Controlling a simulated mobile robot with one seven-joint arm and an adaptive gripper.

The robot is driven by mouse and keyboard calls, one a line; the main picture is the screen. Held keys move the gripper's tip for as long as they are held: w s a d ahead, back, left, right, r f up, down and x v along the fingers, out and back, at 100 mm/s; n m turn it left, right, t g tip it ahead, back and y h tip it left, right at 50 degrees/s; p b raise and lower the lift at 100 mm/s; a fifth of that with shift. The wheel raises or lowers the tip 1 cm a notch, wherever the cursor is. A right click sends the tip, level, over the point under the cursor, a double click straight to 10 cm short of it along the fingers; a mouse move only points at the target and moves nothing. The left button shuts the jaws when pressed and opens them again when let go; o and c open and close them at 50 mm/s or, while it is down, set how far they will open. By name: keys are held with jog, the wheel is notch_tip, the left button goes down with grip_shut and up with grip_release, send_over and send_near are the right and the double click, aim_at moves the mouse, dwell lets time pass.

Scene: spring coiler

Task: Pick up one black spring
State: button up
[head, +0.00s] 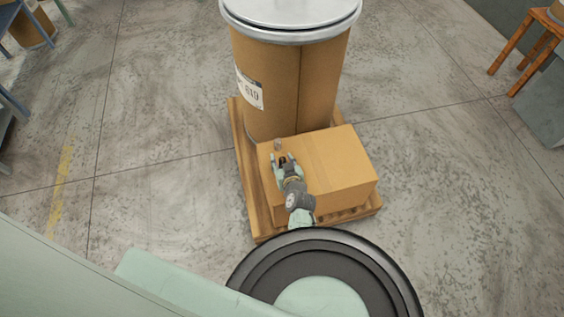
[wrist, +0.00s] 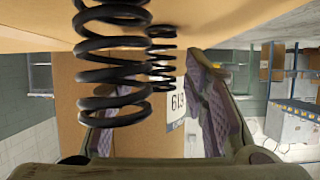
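Two black coil springs stand on a cardboard box (head: 340,165). In the wrist view the picture is turned over, so they hang from the box top at the upper edge. The near black spring (wrist: 113,62) looks large and overlaps one finger on the left. The far black spring (wrist: 162,58) looks smaller and shows between the fingers. My gripper (head: 284,159) is over the left part of the box top, its fingers spread; it also shows in the wrist view (wrist: 158,92). It is open, and neither spring is visibly clamped. In the head view the springs are too small to make out clearly.
A tall cardboard drum (head: 290,90) with a metal lid stands right behind the box, both on a wooden pallet (head: 244,165). A wooden stool (head: 525,50) is at the far right. The floor left and right of the pallet is clear.

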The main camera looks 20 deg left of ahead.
grip_shut()
dwell(0.4)
